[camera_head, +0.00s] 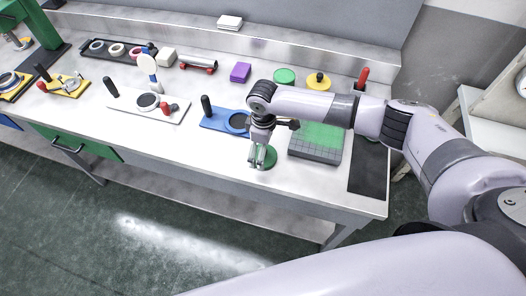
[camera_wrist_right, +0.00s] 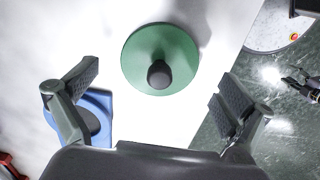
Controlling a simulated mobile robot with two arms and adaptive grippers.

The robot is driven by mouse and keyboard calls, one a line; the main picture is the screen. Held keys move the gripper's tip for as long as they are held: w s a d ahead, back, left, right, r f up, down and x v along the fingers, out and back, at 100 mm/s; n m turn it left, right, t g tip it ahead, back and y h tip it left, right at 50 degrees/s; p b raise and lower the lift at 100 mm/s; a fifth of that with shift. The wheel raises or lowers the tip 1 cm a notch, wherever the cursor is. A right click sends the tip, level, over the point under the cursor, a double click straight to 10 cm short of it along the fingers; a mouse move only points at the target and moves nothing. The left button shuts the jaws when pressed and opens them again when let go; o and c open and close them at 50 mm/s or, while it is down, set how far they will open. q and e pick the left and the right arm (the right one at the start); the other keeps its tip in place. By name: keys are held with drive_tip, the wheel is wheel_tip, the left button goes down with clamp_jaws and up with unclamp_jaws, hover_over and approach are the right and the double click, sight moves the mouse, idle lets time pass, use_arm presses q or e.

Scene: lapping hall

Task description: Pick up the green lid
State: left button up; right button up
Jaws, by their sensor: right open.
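The green lid (camera_wrist_right: 150,45) is a round disc with a black knob (camera_wrist_right: 159,74) in the middle. It lies on the white bench near its front edge, and in the head view it shows partly behind my fingers (camera_head: 271,161). My right gripper (camera_head: 260,163) points down over the lid. In the wrist view its two fingers (camera_wrist_right: 155,90) are wide apart, with the knob between them in the picture and nothing held. My left gripper is not in view.
A blue holder (camera_head: 214,118) with a black handle stands left of the gripper. A green-topped grey block (camera_head: 315,150) and a dark mat (camera_head: 367,170) lie to the right. A green disc (camera_head: 284,76), yellow knobbed piece (camera_head: 318,81) and purple block (camera_head: 240,72) stand behind.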

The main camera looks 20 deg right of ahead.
drive_tip(key=shift+f, duration=0.9)
drive_tip(key=shift+c, duration=0.2)
